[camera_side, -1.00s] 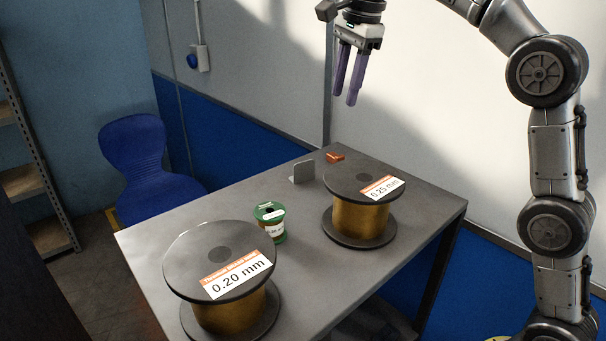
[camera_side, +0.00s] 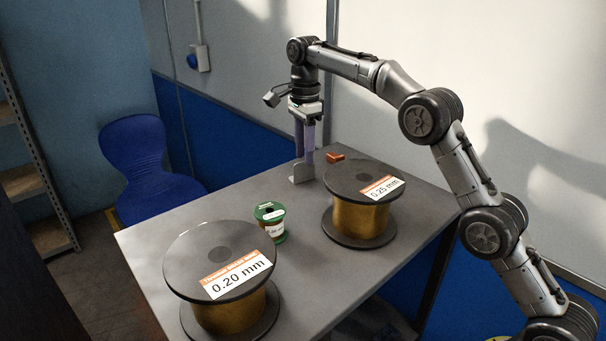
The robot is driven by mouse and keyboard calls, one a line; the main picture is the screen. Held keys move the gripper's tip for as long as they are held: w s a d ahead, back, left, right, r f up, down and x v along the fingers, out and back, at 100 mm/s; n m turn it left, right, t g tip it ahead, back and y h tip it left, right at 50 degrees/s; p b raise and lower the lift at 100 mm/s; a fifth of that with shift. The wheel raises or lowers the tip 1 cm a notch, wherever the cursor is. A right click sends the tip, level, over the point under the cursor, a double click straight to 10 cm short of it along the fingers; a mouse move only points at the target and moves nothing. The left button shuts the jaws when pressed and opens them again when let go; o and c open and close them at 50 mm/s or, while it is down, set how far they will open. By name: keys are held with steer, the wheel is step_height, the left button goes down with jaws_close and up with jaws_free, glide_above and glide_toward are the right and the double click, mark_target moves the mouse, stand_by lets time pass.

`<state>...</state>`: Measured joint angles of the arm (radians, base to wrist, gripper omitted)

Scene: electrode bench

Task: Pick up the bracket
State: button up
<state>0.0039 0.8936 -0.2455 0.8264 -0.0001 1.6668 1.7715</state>
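The bracket (camera_side: 297,177) is a small grey L-shaped metal piece on the table's far part, with a flat foot and an upright plate. My gripper (camera_side: 304,158) is down at it, its two purple fingers pointing straight down at the upright plate. One finger hides part of the plate. A narrow gap shows between the fingers. I cannot tell whether they touch the plate or stand clear of it. The bracket rests on the table.
A large wire spool marked 0.25 mm (camera_side: 352,179) stands close to the right of the bracket. A small orange piece (camera_side: 334,157) lies just behind. A green spool (camera_side: 270,212) and a large 0.20 mm spool (camera_side: 205,249) stand nearer on the grey table (camera_side: 160,232).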

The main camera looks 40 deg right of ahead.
mark_target(304, 180)
steer(key=shift+f, duration=2.55)
jaws_close()
